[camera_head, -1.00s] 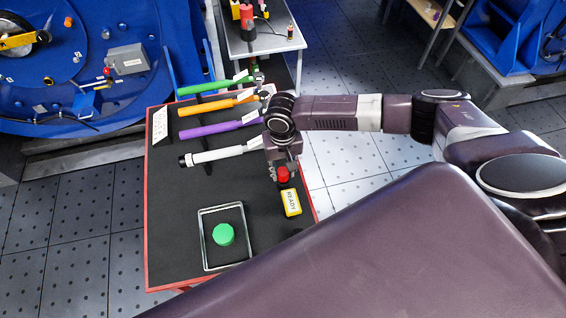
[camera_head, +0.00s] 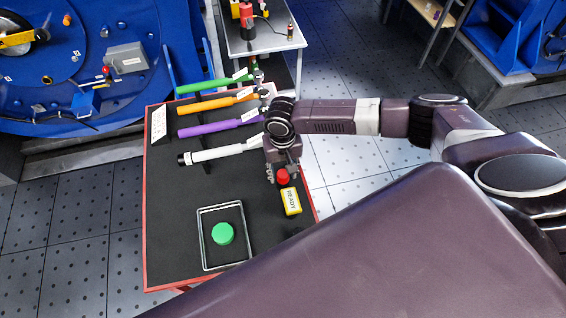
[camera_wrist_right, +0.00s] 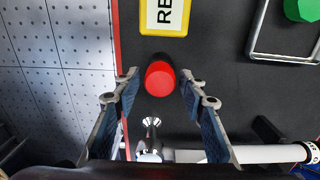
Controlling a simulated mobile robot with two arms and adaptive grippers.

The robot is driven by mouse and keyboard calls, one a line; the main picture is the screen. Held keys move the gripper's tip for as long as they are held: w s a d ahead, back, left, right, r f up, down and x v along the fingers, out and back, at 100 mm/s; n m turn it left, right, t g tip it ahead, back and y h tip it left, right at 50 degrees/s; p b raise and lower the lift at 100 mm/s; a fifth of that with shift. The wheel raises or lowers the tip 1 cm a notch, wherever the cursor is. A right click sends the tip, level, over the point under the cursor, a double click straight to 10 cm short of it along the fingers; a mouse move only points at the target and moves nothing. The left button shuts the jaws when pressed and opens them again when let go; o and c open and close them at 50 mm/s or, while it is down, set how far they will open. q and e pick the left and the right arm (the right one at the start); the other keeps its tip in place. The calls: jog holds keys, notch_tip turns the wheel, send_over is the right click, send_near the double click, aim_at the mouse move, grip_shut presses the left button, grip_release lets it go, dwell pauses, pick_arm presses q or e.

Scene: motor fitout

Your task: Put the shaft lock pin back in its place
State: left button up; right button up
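A red round-topped piece (camera_head: 283,176) stands on the black top of the red-edged cart. I cannot tell for sure that it is the shaft lock pin. My right gripper (camera_head: 280,172) is low over the cart beside it. In the right wrist view the red piece (camera_wrist_right: 159,78) lies between the open fingertips (camera_wrist_right: 158,88), with a gap on both sides. My left gripper is not in view.
A yellow-framed READY block (camera_head: 291,201) sits close to the red piece. White (camera_head: 215,154), purple (camera_head: 212,129), orange (camera_head: 212,104) and green (camera_head: 205,86) handled tools lie at the back. A blue machine (camera_head: 60,60) stands behind left.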

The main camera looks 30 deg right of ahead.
jog(key=shift+o, duration=0.7)
notch_tip(320, 180, up, 12)
jog(key=shift+s+f, duration=0.1)
dwell(0.5)
